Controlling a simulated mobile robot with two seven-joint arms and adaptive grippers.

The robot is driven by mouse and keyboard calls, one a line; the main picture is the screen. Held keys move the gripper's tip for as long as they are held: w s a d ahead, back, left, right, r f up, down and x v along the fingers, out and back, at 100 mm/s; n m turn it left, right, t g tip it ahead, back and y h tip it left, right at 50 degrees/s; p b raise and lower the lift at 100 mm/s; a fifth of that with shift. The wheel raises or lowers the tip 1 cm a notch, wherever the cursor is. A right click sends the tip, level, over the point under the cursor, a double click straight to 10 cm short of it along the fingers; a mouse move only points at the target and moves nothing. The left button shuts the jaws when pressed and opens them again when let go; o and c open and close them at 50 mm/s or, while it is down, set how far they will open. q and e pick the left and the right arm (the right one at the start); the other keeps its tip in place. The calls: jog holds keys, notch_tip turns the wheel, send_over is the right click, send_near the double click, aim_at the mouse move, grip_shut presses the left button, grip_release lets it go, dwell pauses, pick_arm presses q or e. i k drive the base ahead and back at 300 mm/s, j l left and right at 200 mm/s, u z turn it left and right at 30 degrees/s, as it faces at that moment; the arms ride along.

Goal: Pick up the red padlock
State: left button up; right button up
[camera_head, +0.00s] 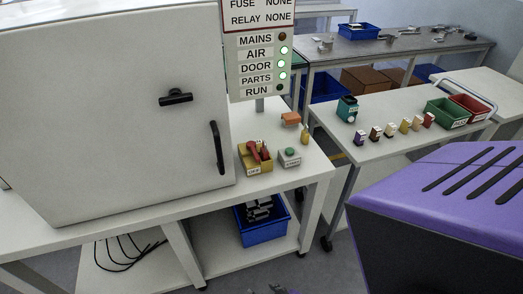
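A row of small coloured padlock-like pieces stands on the right-hand table. The red one, which looks like the red padlock (429,120), is at the right end of this row, in front of the green bin. It is small in the picture and its details cannot be made out. No gripper of mine can be clearly seen. A small dark and purple part is cut off at the bottom edge, and I cannot tell what it is.
A large white cabinet (110,110) stands on the left bench. A yellow box with a red lever (254,160) and a green-button box (289,157) sit beside it. Green (445,112) and red (468,107) bins stand behind the row. A purple slotted body blocks the lower right.

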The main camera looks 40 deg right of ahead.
aim_at(264, 152)
jog(key=k+l+z, duration=0.15)
jog(key=l, duration=0.95)
jog(key=k+l+z, duration=0.1)
jog(key=l, duration=1.05)
jog(key=k+l+z, duration=0.15)
jog(key=l, duration=1)
